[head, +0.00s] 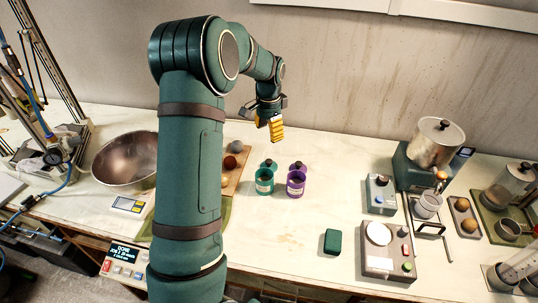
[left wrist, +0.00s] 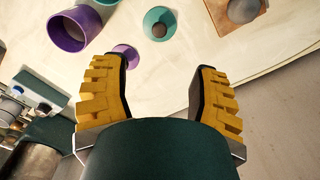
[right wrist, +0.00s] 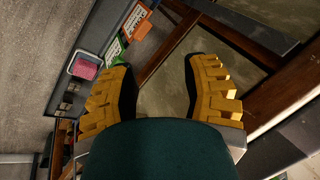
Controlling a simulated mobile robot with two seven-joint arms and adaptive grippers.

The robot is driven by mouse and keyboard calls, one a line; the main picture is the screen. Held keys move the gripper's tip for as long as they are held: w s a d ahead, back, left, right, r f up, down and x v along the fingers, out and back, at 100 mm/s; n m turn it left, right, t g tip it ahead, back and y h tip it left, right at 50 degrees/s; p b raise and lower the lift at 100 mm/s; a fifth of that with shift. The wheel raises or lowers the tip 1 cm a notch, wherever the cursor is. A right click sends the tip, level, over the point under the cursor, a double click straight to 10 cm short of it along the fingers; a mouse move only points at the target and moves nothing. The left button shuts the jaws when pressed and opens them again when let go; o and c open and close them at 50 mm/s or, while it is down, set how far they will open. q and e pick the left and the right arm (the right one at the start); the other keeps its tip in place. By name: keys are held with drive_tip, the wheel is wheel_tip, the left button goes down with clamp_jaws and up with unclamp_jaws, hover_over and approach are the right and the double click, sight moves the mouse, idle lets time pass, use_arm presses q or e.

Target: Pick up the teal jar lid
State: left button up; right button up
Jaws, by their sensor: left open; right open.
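The teal jar lid (head: 268,165), with a dark knob, lies on the table behind the teal jar (head: 264,182). In the left wrist view the teal lid (left wrist: 153,13) lies flat, beyond the gap between my fingertips and not touching them. My left gripper (head: 272,127) is open and empty, above and behind the lid. Its two yellow fingers (left wrist: 160,85) stand wide apart in the left wrist view. My right gripper (right wrist: 160,85) is open and empty, away from the table.
A purple jar (head: 295,184) stands right of the teal jar, with a purple lid (head: 299,166) behind it, close to the teal lid. A wooden board (head: 236,178) with small balls lies to the left. A green block (head: 333,241) and devices stand to the right.

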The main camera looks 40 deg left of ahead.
sight(269, 160)
use_arm(q)
wheel_tip(269, 160, down, 14)
drive_tip(key=shift+r+b, duration=0.15)
drive_tip(key=shift+b, duration=0.45)
drive_tip(key=shift+c, duration=0.4)
drive_tip(key=c, duration=0.9)
